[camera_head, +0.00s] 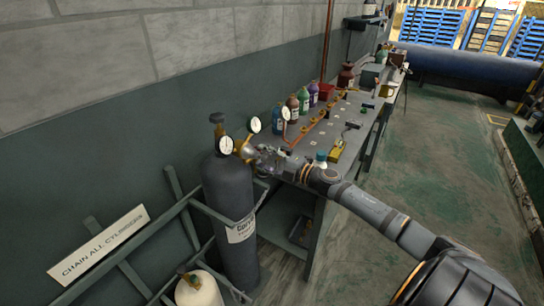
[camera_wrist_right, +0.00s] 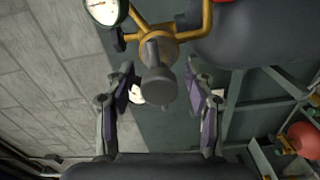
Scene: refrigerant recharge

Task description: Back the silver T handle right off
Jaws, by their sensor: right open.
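The silver T handle (camera_wrist_right: 157,83) sticks out of a brass regulator body (camera_wrist_right: 158,42) in the right wrist view. My right gripper (camera_wrist_right: 164,92) is open, with one finger on each side of the handle and a visible gap on both sides. In the head view my right gripper (camera_head: 260,157) is at the brass regulator beside the top of the dark gas cylinder (camera_head: 229,200), and it hides the handle there. A gauge (camera_head: 226,145) faces out on the regulator. My left gripper is not in view.
The cylinder stands in a green rack with a "chain all cylinders" sign (camera_head: 98,244). A shorter pale cylinder (camera_head: 198,290) is in front. A workbench (camera_head: 345,132) with bottles and tools runs behind. Open green floor (camera_head: 430,190) lies to the right.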

